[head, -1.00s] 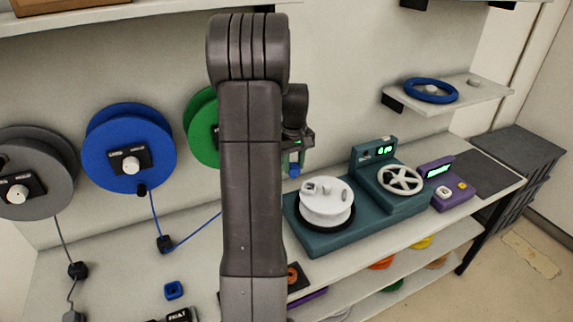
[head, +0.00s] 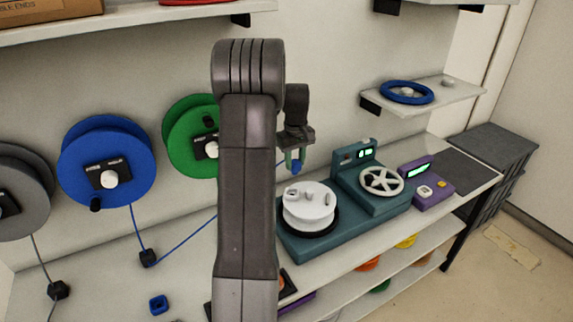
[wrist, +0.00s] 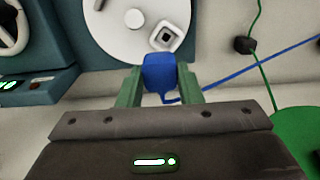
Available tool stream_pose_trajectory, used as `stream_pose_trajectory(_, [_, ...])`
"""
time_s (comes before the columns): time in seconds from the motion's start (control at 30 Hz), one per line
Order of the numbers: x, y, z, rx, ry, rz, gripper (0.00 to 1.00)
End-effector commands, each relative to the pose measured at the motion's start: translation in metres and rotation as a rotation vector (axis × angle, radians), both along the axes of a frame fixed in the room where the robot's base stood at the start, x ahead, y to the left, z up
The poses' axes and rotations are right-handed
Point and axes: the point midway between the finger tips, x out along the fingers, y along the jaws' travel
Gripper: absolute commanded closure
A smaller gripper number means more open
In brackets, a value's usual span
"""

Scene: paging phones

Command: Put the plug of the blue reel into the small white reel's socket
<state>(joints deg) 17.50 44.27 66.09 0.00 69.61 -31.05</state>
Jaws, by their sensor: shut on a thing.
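My gripper (head: 296,160) is shut on the blue plug (wrist: 160,72), which sits between its two green fingers in the wrist view. The plug shows as a small blue tip (head: 296,168) in the head view, above the small white reel (head: 309,212). The white reel lies flat on a teal machine (head: 330,240). Its square socket (wrist: 166,36) faces up, just beyond the plug in the wrist view. The plug appears apart from the socket. The blue reel (head: 85,160) hangs on the wall at left, and its blue cord runs to the plug.
A green reel (head: 180,148) and a grey reel (head: 20,195) hang beside the blue one. The machine has a spoked handwheel (head: 381,181) right of the white reel. A purple device (head: 428,190) stands farther right. My arm hides part of the bench.

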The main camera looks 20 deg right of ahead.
Motion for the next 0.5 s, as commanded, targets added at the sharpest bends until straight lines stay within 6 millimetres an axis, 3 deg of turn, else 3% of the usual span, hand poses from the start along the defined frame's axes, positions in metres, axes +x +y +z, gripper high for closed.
stream_pose_trajectory(0.5, [0.023,-0.052,0.0,0.0,0.0,-0.001,0.84])
